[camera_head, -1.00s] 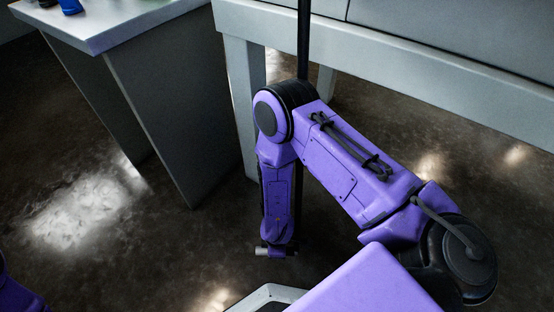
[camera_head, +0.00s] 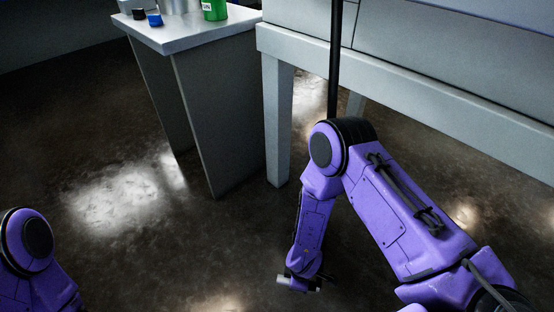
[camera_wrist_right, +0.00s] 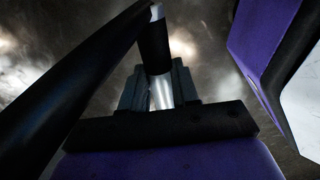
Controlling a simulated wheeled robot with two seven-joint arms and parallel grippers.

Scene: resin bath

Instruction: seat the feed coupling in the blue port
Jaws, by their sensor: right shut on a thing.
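My right gripper (camera_head: 300,283) hangs low over the floor at the end of my right forearm. In the right wrist view, its fingers (camera_wrist_right: 158,92) are shut on a silver cylinder with a black sleeve, which looks like the feed coupling (camera_wrist_right: 152,48). In the head view only a small pale end of the coupling (camera_head: 314,284) shows by the gripper. The blue port cannot be made out in any view. My left arm shows at the lower left, but its gripper is out of view.
A grey side stand (camera_head: 222,120) holds a green container (camera_head: 214,9), a small blue item (camera_head: 154,19) and a dark item. A pale bench (camera_head: 276,120) stands right of it. A black pole or hose (camera_head: 335,60) runs down behind my right elbow. Floor at left is clear.

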